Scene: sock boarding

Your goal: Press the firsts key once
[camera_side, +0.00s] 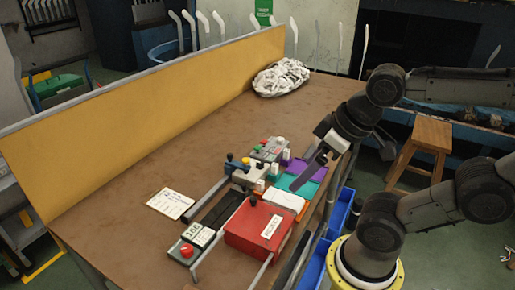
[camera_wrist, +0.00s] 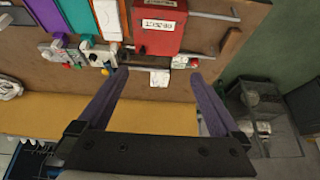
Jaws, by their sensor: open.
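My gripper (camera_side: 296,186) is open and empty, held in the air above the coloured trays on the right of the table. In the wrist view its two purple-grey fingers (camera_wrist: 157,74) stand wide apart, with nothing between them. Small devices with keys stand on the table: a grey unit with red and green buttons (camera_side: 268,149), and a dark green box with a red button (camera_side: 187,250) and a number display (camera_side: 191,232). The red button also shows in the wrist view (camera_wrist: 194,62). Key labels are too small to read, so I cannot tell which is the firsts key.
A red box (camera_side: 250,240) with a white label stands at the front. Purple, teal and orange-edged trays (camera_side: 312,189) line the right edge. A white paper (camera_side: 171,203) lies left of a dark rail. A yellow panel (camera_side: 150,95) borders the back. A pale bundle (camera_side: 281,77) lies far off.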

